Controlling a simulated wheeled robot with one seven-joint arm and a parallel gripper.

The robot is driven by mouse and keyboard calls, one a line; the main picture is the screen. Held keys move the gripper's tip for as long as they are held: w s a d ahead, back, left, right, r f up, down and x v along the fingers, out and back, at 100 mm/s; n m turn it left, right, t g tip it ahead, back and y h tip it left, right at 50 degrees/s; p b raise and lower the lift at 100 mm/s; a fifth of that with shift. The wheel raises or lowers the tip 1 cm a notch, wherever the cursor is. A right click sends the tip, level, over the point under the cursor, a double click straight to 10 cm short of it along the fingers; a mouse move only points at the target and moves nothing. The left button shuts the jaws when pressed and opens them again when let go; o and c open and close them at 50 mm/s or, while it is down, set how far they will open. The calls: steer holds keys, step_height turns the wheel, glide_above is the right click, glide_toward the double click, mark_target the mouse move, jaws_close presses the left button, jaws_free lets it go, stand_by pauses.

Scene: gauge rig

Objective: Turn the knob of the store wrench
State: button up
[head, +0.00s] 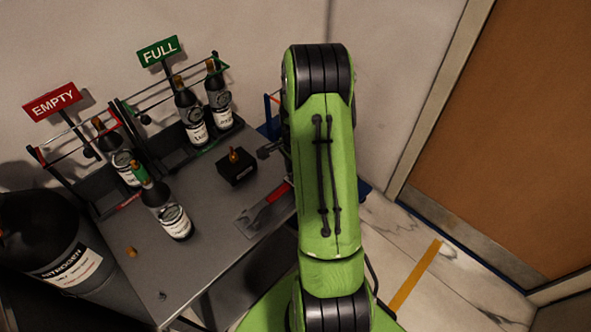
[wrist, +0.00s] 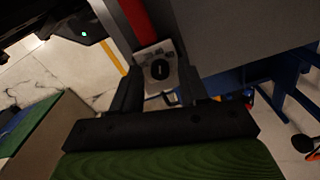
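A light plate with dark markings and a round black knob (wrist: 160,69) shows in the wrist view, at the end of a red strip (wrist: 137,18) along a grey surface. My gripper (wrist: 160,82) is open, with one dark finger on each side of the plate in the picture. I cannot tell whether the fingers touch it. In the head view a red-handled tool (head: 268,206), probably the wrench, lies at the bench's right side.
The grey bench (head: 215,250) holds a dark bottle (head: 168,212) and a small black box (head: 236,168) with an orange-brown top. Racks with bottles stand behind under EMPTY (head: 52,101) and FULL (head: 158,51) signs. A nitrogen cylinder (head: 70,260) is at left. Floor is clear at right.

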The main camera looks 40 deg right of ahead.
step_height(320, 180, up, 16)
steer(key=p, duration=0.3)
steer(key=shift+f, duration=0.15)
stand_by(0.4)
